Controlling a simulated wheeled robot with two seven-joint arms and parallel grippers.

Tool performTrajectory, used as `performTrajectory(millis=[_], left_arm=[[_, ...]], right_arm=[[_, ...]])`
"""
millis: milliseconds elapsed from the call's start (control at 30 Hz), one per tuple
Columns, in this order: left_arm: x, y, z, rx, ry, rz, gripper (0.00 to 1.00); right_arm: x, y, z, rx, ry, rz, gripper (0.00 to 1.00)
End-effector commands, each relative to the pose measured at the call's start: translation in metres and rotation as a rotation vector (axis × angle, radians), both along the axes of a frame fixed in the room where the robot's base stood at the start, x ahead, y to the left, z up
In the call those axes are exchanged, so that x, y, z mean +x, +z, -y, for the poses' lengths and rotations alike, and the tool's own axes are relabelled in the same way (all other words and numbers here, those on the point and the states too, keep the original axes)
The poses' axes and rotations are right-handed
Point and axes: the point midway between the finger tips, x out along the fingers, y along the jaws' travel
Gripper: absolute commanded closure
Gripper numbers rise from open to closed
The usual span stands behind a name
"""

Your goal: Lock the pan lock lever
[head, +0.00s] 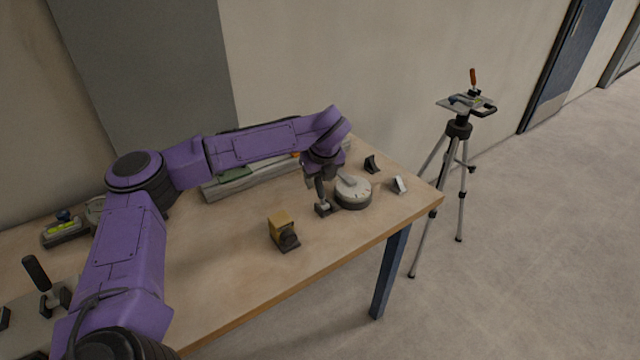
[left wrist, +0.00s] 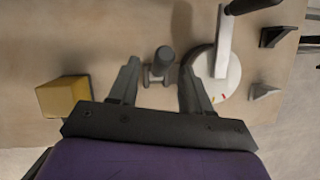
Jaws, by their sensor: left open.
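A round pale dial (head: 352,193) with coloured marks sits near the table's right end. A pale arm (left wrist: 224,42) crosses it and ends in a dark handle (left wrist: 252,5) at the top of the left wrist view. A small dark upright post (head: 322,208) on a base stands left of the dial. It also shows in the left wrist view (left wrist: 161,62), between the open fingers. My left gripper (head: 321,178) points down over this post, empty, its right finger close to the dial. I cannot tell whether either finger touches. No label shows which part is the pan lock lever. My right gripper is not in view.
A yellow and dark block (head: 281,230) stands left of the post. A dark wedge (head: 372,164) and a pale wedge (head: 399,185) lie right of the dial. A tripod (head: 459,130) with a small plate stands beyond the table (head: 225,265). The table's front middle is clear.

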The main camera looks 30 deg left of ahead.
Motion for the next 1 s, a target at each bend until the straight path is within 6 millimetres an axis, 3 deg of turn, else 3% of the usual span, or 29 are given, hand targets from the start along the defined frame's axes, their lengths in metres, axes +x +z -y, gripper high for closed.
performTrajectory(millis=[200, 533, 567, 700, 1000], left_arm=[[0.010, -0.033, -0.009, 0.001, -0.001, -0.001, 0.52], [0.014, -0.040, -0.009, 0.001, -0.005, 0.002, 0.52], [0.014, -0.040, -0.009, 0.001, -0.005, 0.002, 0.58], [0.014, -0.040, -0.009, 0.001, -0.005, 0.002, 1.00], [0.013, -0.039, -0.008, 0.017, -0.005, 0.008, 1.00]], right_arm=[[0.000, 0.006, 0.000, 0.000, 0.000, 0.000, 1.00], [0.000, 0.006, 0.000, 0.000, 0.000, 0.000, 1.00], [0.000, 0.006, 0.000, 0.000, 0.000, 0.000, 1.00], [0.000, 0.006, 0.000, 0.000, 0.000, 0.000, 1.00], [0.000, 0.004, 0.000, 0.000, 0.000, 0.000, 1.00]])
